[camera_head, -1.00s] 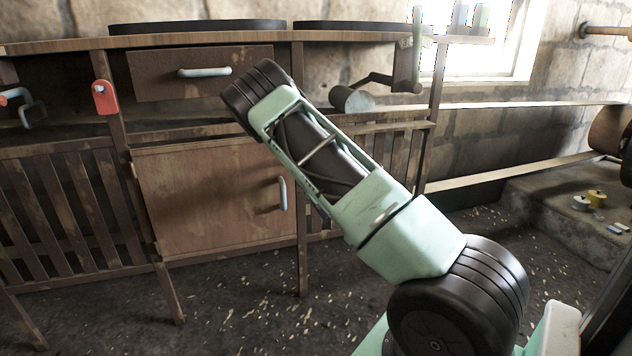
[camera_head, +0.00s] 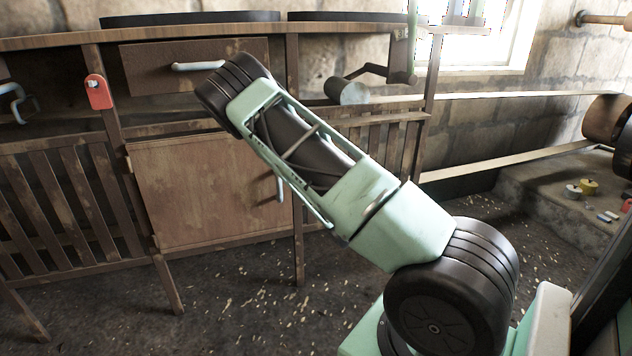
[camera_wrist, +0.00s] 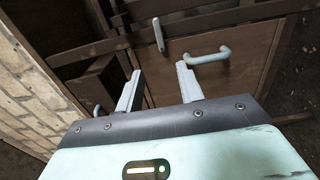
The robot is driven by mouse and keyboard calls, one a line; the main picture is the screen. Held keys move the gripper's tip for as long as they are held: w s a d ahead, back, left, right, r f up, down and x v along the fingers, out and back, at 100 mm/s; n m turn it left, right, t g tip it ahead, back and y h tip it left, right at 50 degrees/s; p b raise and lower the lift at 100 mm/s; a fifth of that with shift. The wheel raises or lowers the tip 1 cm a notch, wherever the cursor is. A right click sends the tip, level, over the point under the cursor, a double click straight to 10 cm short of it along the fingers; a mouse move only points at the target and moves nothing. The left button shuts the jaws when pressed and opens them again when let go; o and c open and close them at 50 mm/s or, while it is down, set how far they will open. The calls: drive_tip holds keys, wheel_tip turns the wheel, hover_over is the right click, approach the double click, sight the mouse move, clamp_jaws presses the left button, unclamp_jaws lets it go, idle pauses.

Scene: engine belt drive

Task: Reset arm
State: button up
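My gripper (camera_wrist: 158,88) shows in the wrist view, its two pale fingers spread apart with nothing between them. Beyond the fingers are the brown wooden front of the workbench and a pale handle (camera_wrist: 207,56). In the head view my arm rises from the lower right toward the upper left, in front of the workbench (camera_head: 62,42). The gripper itself is not visible in the head view. The workbench has a drawer with a pale handle (camera_head: 197,66) and a cupboard door (camera_head: 200,190), whose handle is partly hidden by my arm.
A red tag (camera_head: 99,92) is on a bench post. A crank with a grey cylinder (camera_head: 347,91) is at the bench's right end. Belts run right to a brown roller (camera_head: 606,122). Small yellow and grey pieces (camera_head: 589,187) lie on a stone ledge.

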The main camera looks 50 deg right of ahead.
idle(0.4)
drive_tip(key=w+a+f+m+g+y, duration=0.2)
drive_tip(key=a+m+g+y, duration=0.1)
drive_tip(key=a, duration=0.6)
drive_tip(key=w+a+f+m+g+y, duration=0.2)
drive_tip(key=a+m+y, duration=0.1)
drive_tip(key=a, duration=0.6)
drive_tip(key=s+a+r+g+y, duration=0.3)
drive_tip(key=s+a, duration=0.3)
drive_tip(key=a, duration=0.6)
drive_tip(key=s+a+r+g+y, duration=0.3)
drive_tip(key=s+a, duration=0.4)
drive_tip(key=a, duration=0.5)
drive_tip(key=s+a+r+n+g+h, duration=0.1)
drive_tip(key=s+a+r+g, duration=0.15)
drive_tip(key=s, duration=0.55)
drive_tip(key=s+a+r+n+g+h, duration=0.1)
drive_tip(key=s+r+g, duration=0.15)
drive_tip(key=s, duration=0.55)
wheel_tip(320, 180, up, 29)
drive_tip(key=p, duration=2.8)
drive_tip(key=shift+r+t+p, duration=0.15)
drive_tip(key=shift+t+p, duration=0.15)
drive_tip(key=shift+t, duration=0.1)
